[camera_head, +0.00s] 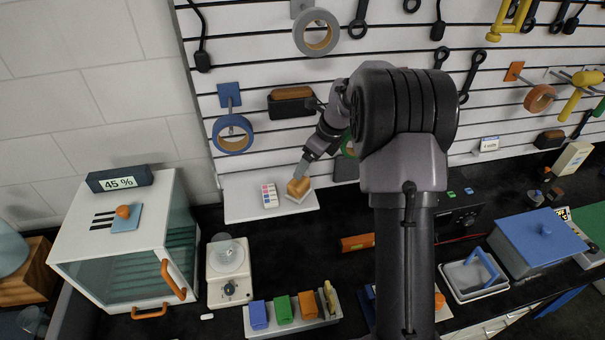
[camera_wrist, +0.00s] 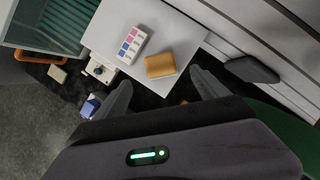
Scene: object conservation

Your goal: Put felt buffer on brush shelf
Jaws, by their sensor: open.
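A tan block (camera_head: 297,188), which I take for the felt buffer, sits on the small white wall shelf (camera_head: 240,200). The tan block (camera_wrist: 160,65) also lies on the white shelf (camera_wrist: 187,31) in the wrist view, beside a white card with coloured squares (camera_wrist: 131,45). My gripper (camera_head: 303,170) is at the shelf, its tip close to the block. In the wrist view my gripper (camera_wrist: 163,90) has its fingers apart, with the block beyond and between them and nothing held. I cannot tell for sure which shelf is the brush shelf.
A dark-bodied brush-like piece with a brown top (camera_head: 292,104) is on the slatted wall above. A glass-fronted cabinet (camera_head: 130,245) stands left, a white device (camera_head: 228,270) below the shelf. A rack (camera_head: 290,326) holds several coloured blocks. The black counter is partly clear.

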